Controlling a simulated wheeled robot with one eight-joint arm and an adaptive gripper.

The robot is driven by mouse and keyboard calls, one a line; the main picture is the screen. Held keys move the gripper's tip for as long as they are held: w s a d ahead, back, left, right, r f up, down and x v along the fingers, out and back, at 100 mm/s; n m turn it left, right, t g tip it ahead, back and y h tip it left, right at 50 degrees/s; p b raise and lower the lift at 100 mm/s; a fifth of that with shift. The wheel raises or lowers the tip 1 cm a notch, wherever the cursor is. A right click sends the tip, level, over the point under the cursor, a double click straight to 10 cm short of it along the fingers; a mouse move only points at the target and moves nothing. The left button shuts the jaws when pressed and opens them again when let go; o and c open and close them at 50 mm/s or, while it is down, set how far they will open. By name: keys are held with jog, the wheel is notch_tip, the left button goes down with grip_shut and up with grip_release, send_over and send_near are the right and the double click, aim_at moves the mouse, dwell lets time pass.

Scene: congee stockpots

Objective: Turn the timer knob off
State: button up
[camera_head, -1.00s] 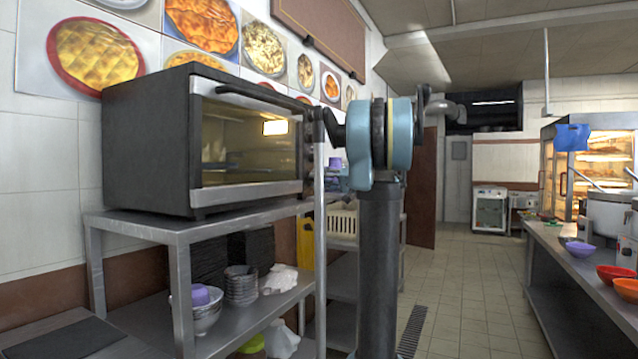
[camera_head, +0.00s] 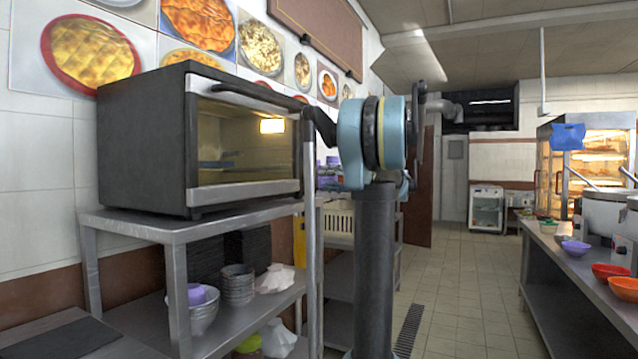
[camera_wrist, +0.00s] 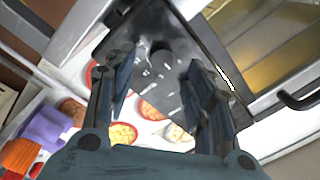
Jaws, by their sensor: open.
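The toaster oven (camera_head: 145,140) is a black box with a glass door and a bar handle, on a metal shelf in the head view. In the wrist view its dark control panel (camera_wrist: 178,38) lies just beyond my gripper, beside the glass door (camera_wrist: 272,52). A dark round knob (camera_wrist: 161,55) with pale markings around it shows on the panel between my fingers; whether it is the timer knob I cannot tell. My gripper (camera_wrist: 160,72) is open, one finger to each side of the knob, with no clear contact. In the head view my arm hides the panel and knobs.
The oven's door handle (camera_wrist: 298,101) is close at the right of the wrist view. The metal shelf (camera_head: 180,232) holds stacked bowls (camera_head: 238,285) below the oven. A counter (camera_head: 545,238) with colored bowls stands at right. The tiled floor (camera_head: 460,290) between is clear.

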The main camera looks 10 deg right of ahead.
jog(key=v, duration=0.6)
jog(key=shift+s+d, duration=0.2)
jog(key=shift+d, duration=0.05)
jog(key=s+a+f+g+h, duration=0.3)
jog(key=s+a+f, duration=0.55)
jog(key=f, duration=0.25)
jog(key=s+a+f+g+h, duration=0.3)
jog(key=s+a+f, duration=0.5)
jog(key=s+f, duration=0.15)
jog(key=s+d+f+g+h, duration=0.1)
jog(key=s+d+f+h, duration=0.2)
jog(key=s+f, duration=0.6)
jog(key=s+d+f+g+h, duration=0.1)
jog(key=s+d+f+h, duration=0.3)
jog(key=s+f, duration=0.6)
notch_tip(320, 180, down, 5)
jog(key=shift+s+f+h, duration=0.2)
jog(key=shift+s+h, duration=0.05)
jog(key=shift+h, duration=0.85)
jog(key=shift+d, duration=0.1)
